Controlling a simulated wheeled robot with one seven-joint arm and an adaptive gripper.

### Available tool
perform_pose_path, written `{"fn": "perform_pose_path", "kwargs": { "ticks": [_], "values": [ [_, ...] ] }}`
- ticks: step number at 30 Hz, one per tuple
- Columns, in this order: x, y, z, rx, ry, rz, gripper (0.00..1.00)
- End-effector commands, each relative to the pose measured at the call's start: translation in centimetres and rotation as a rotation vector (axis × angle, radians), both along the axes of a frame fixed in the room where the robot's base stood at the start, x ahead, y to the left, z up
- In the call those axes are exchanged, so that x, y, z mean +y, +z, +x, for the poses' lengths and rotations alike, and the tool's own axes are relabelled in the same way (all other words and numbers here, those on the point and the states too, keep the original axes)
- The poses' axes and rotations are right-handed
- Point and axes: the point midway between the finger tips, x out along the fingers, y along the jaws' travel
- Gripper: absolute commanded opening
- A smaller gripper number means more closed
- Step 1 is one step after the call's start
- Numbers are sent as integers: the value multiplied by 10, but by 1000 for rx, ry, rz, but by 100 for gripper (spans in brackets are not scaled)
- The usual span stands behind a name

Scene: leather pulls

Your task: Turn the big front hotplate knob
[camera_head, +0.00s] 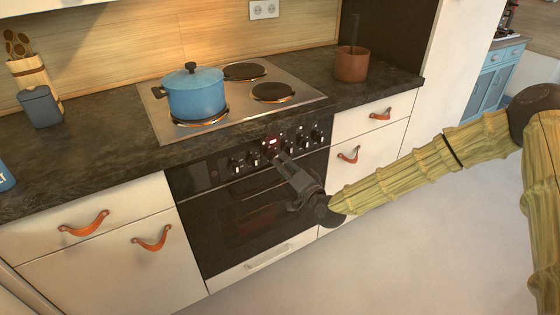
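A row of several dark knobs with light markings runs along the oven's control panel; the left knobs (236,164) and the right knobs (316,136) are in plain view. A small red display (272,141) sits among them. I cannot tell which knob is the big front hotplate's. My gripper (279,157) is in front of the panel's middle, its fingers pointing up and left at the knobs. It hides part of the panel. At this size I cannot tell whether its fingers are apart or touching a knob.
A blue lidded pot (195,94) stands on the steel hob (160,118), on a front hotplate. A brown pot (351,65) stands on the dark counter at right. Orange leather pulls (85,223) hang from the drawers. The floor (400,250) in front is clear.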

Motion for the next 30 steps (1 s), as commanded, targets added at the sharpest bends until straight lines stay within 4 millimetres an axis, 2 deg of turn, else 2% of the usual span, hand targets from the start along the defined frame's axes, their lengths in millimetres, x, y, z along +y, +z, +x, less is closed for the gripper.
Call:
{"fn": "perform_pose_path", "kwargs": {
  "ticks": [9, 15, 30],
  "values": [
    [-33, 0, -46, 2, 0, 1, 33],
    [-45, -1, -62, 2, 0, 0, 33],
    [-47, -1, -66, 2, 0, 0, 33]
  ]
}}
